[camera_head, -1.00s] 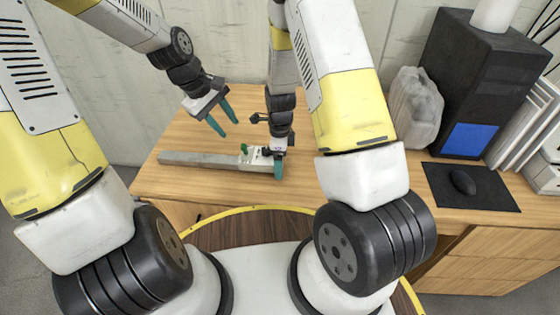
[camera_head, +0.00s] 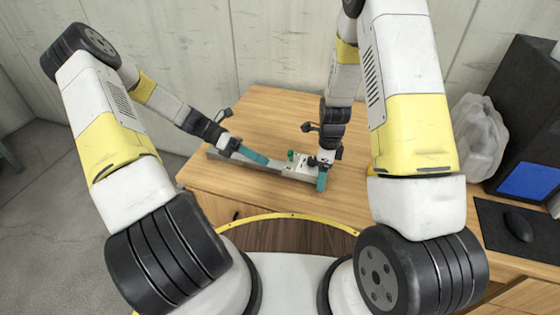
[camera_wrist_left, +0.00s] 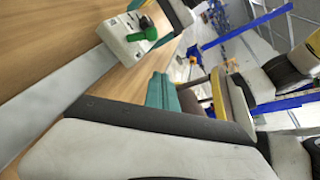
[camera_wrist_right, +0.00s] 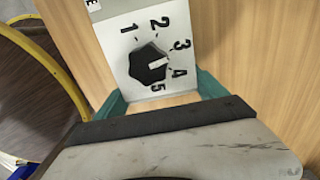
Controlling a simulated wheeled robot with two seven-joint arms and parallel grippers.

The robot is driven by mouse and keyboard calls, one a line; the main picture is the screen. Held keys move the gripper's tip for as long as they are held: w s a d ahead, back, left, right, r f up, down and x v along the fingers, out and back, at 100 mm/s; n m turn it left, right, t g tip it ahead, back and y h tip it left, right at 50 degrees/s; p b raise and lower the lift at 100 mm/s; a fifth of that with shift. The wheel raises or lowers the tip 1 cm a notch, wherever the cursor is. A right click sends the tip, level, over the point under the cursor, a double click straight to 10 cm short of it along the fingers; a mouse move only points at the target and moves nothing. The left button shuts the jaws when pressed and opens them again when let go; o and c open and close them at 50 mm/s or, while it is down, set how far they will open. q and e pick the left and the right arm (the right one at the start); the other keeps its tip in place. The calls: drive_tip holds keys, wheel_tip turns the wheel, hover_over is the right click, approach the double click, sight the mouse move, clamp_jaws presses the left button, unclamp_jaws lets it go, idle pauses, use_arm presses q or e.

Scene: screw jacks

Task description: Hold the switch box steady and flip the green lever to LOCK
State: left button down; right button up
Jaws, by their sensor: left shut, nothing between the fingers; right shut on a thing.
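The switch box (camera_head: 300,167) is pale and sits at the right end of a long grey bar (camera_head: 262,167) on the table. Its green lever (camera_head: 291,155) stands out from the top; it also shows in the left wrist view (camera_wrist_left: 143,36). I cannot read the lever labels. My right gripper (camera_wrist_right: 160,94) is shut on the box's right end, beside a black dial (camera_wrist_right: 148,64) numbered 1 to 5. My left gripper (camera_head: 264,160) is shut and empty, low over the bar, its teal fingertips left of the lever and apart from it.
The wooden table (camera_head: 270,110) is clear behind the box. A black computer case, a clear plastic bag (camera_head: 480,135) and a mouse (camera_head: 519,226) on a dark mat are at the right. The table's front edge is close to the box.

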sight(291, 156)
use_arm(q)
drive_tip(key=a+n+h, duration=0.1)
drive_tip(key=n, duration=0.1)
drive_tip(key=a+f+n+t+h, duration=0.1)
drive_tip(key=n+h, duration=0.1)
drive_tip(key=w+f+n+t+h, duration=0.1)
drive_tip(key=shift+a+n+h, duration=0.3)
drive_tip(key=shift+a+n, duration=0.1)
drive_tip(key=shift+w+a+f+n+t+h, duration=0.2)
drive_tip(key=shift+a+f+n+t+h, duration=0.1)
drive_tip(key=shift+a+n+t+h, duration=0.5)
drive_tip(key=shift+d, duration=0.15)
drive_tip(key=shift+g, duration=0.3)
drive_tip(key=d+r, duration=0.1)
drive_tip(key=d, duration=0.9)
drive_tip(key=shift+s, duration=0.15)
